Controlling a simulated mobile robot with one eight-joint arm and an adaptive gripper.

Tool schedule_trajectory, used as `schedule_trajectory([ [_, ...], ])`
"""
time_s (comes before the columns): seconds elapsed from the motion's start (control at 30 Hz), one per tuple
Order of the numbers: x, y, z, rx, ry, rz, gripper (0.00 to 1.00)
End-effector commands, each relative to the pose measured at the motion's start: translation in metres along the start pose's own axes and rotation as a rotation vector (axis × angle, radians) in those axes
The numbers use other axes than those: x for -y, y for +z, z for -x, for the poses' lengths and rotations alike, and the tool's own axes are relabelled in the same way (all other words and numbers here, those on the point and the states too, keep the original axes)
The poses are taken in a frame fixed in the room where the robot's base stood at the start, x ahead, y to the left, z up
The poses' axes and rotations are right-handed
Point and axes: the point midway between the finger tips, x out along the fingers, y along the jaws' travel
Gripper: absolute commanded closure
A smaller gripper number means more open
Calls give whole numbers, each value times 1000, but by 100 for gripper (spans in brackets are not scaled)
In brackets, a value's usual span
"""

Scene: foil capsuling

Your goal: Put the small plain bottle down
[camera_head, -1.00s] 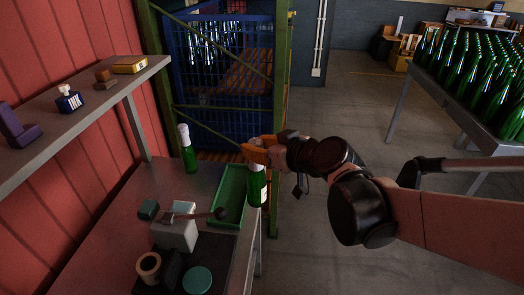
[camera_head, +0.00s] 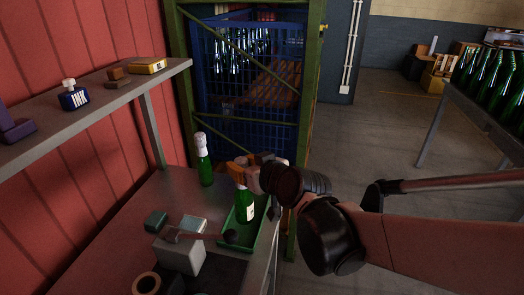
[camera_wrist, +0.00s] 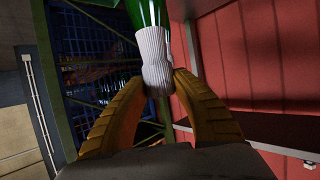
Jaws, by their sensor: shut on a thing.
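My gripper (camera_head: 241,173) has orange fingers and is shut on the white ribbed neck of a green bottle (camera_head: 244,205). The bottle is upright with a pale label low on its body. In the head view it shows in front of the green tray (camera_head: 262,238); I cannot tell whether its base touches the tray. In the wrist view, my gripper (camera_wrist: 153,82) pinches the white neck of the green bottle (camera_wrist: 144,12) between both fingers. A second green bottle (camera_head: 206,172) with a white top stands on the table (camera_head: 165,200), left of the held one.
A grey block (camera_head: 181,254) with a dark-ended rod stands in front of the tray. A brown ring (camera_head: 146,284) is nearer. A shelf (camera_head: 100,104) with an ink bottle (camera_head: 74,96) runs along the red wall. A blue cage (camera_head: 245,85) stands behind the table.

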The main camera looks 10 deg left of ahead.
Motion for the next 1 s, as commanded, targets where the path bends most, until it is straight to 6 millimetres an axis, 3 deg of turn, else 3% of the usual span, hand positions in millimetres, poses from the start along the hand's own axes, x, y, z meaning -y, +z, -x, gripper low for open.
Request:
schedule_trajectory([
  [0.2,7,6,-12,-2,1,0,100],
  [0.47,6,40,-26,-2,1,0,100],
  [0.83,6,43,-27,-1,1,0,100],
  [0.87,6,43,-27,-1,1,0,66],
  [0.9,6,42,-27,-1,1,0,54],
  [1.0,6,42,-26,0,1,0,50],
])
